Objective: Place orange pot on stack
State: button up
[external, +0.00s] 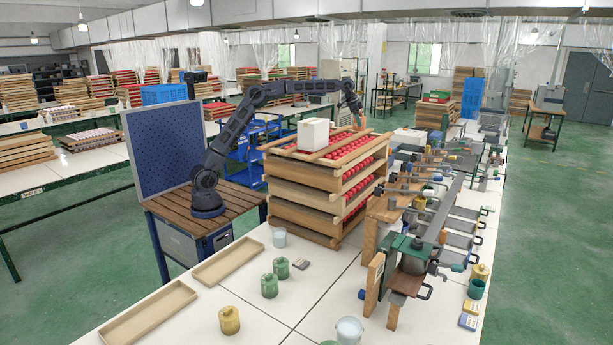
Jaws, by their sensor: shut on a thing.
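The stack (300,196) is a pile of wooden trays with red round pieces inside, standing on the white table. A white block (313,134) sits on its top left part. My arm reaches over the stack from the left. My gripper (357,115) points down over the back right part of the stack's top. It is shut on a small orange thing, which looks like the orange pot (359,124). The pot is small and partly hidden by the gripper. I cannot tell whether it touches the top tray.
Green pots (269,286), a yellow pot (229,320) and an empty wooden tray (148,314) are on the table in front. Clamps and metal tools (440,215) crowd the right side. A blue pegboard (165,146) stands behind my base.

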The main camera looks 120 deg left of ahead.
jog(key=shift+f, duration=1.95)
jog(key=shift+f, duration=0.1)
jog(key=o, duration=1.2)
jog(key=shift+o, duration=0.2)
jog(key=v, duration=1.2)
